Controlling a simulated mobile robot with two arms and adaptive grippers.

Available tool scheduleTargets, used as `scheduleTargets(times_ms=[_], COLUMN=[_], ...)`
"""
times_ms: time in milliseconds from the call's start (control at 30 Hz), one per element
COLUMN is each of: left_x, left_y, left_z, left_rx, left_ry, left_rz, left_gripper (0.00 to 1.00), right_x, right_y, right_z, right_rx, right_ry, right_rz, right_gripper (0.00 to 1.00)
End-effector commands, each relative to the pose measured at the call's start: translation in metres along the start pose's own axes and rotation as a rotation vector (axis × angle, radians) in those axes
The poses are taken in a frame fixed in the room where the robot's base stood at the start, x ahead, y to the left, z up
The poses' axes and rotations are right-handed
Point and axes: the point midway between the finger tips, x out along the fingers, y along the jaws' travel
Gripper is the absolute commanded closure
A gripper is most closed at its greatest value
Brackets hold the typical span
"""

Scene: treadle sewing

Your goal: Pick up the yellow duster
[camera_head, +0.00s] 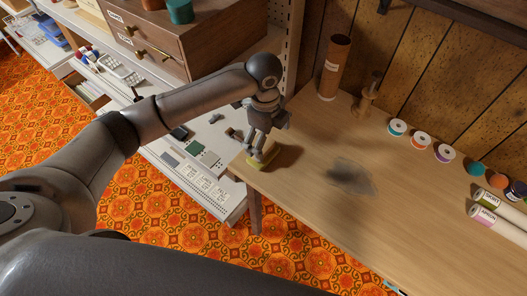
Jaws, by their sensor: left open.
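The yellow duster (262,164) lies at the left edge of the wooden table, small and partly hidden under my left gripper. My left gripper (257,155) points down right over the duster, with its fingertips at or just above it. Its jaws are open; whether the fingers touch the duster cannot be made out. My right gripper is not in view.
A dark grey smudge (350,178) marks the table (310,220), which is mostly clear around it. A brown tube (334,67), a wooden spool stand (369,95) and several thread spools line the back. Rolls (498,221) lie right. A drawer cabinet (165,40) stands left.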

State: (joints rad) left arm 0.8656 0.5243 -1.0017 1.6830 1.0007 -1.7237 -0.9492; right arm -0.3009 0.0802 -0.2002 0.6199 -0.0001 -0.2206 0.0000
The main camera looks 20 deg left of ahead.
Motion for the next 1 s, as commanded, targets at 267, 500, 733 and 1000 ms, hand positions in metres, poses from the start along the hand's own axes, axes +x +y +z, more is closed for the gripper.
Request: scheduleTargets(times_ms=[267, 500, 733, 1000], left_x=[-0.015, 0.021, 0.04, 0.078], left_y=[-0.011, -0.01, -0.009, -0.007], left_z=[0.029, 0.029, 0.031, 0.033], left_rx=[0.048, 0.048, 0.048, 0.048], left_ry=[-0.041, -0.04, -0.04, -0.04], left_rz=[0.034, 0.034, 0.032, 0.033], left_gripper=[0.0, 0.0, 0.0, 0.0], right_x=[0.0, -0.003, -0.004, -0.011], right_y=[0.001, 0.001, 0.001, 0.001], right_z=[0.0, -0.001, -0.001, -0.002], right_rx=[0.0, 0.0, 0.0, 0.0], right_ry=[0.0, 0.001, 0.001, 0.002], right_rz=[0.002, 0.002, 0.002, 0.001], right_gripper=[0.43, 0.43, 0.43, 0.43])
